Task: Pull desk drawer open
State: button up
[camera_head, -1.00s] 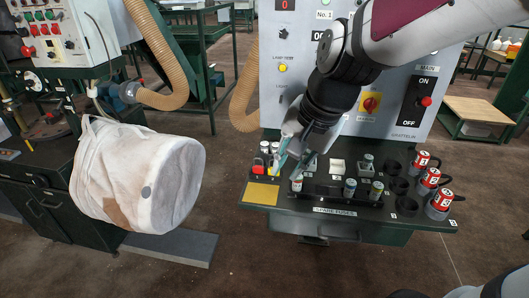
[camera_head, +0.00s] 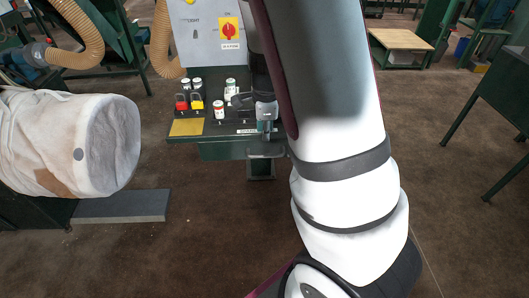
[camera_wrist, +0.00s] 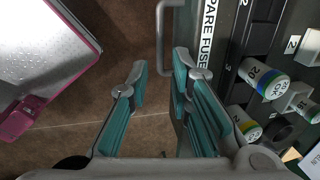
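The green desk drawer (camera_head: 222,151) is under the front edge of the workbench, and looks shut. Its grey bar handle (camera_head: 268,153) sticks out from the front; the handle also shows in the wrist view (camera_wrist: 160,32). My gripper (camera_wrist: 160,68) is open, with teal finger pads. In the wrist view the handle's bar reaches down between the two fingertips, and the right finger is on the drawer side of it. I cannot tell whether a finger touches it. In the head view my arm covers the right part of the bench, and my gripper (camera_head: 266,124) is small at its front edge.
On the bench top stand fuses (camera_head: 219,110), red and yellow padlocks (camera_head: 197,101) and a yellow plate (camera_head: 187,127). The brown floor before the bench is clear.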

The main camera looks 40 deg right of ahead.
aim_at(265, 156)
jog(key=f+b, duration=0.1)
jog(key=f, duration=0.2)
jog(key=w+f+b, duration=0.1)
jog(key=f, duration=0.3)
jog(key=w+d+f, duration=0.1)
jog(key=f, duration=0.3)
jog(key=shift+d+f+b, duration=0.1)
jog(key=shift+f+b, duration=0.1)
jog(key=shift+b, duration=0.2)
grip_shut()
